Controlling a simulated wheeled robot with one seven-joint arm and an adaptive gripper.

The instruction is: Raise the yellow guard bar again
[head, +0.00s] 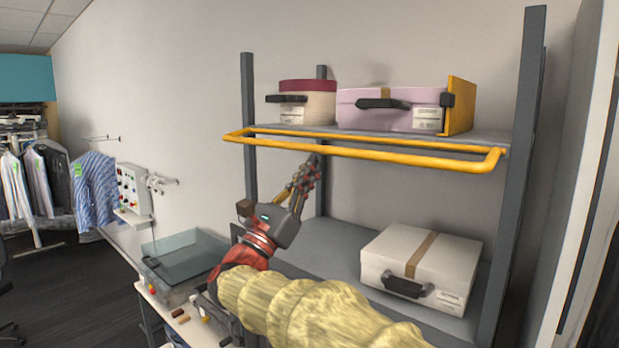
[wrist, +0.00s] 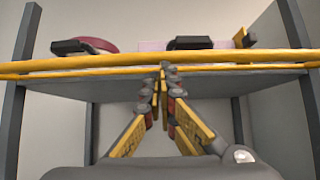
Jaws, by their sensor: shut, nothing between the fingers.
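The yellow guard bar (head: 370,151) is a long tube frame at the level of the upper shelf (head: 480,137). It sticks out in front of the shelf edge and lies roughly flat. In the wrist view the bar (wrist: 90,62) crosses the whole picture. My gripper (head: 316,158) is below the bar, left of its middle, pointing up. Its fingers are shut and empty. In the wrist view the fingertips (wrist: 165,72) overlap the bar's lower edge; I cannot tell whether they touch it.
On the upper shelf stand a round cream box with a dark red lid (head: 307,102) and a lilac case (head: 390,108) beside a yellow upright plate (head: 461,104). A white case (head: 420,268) sits on the lower shelf, right of my arm. Grey posts (head: 520,180) flank the shelves.

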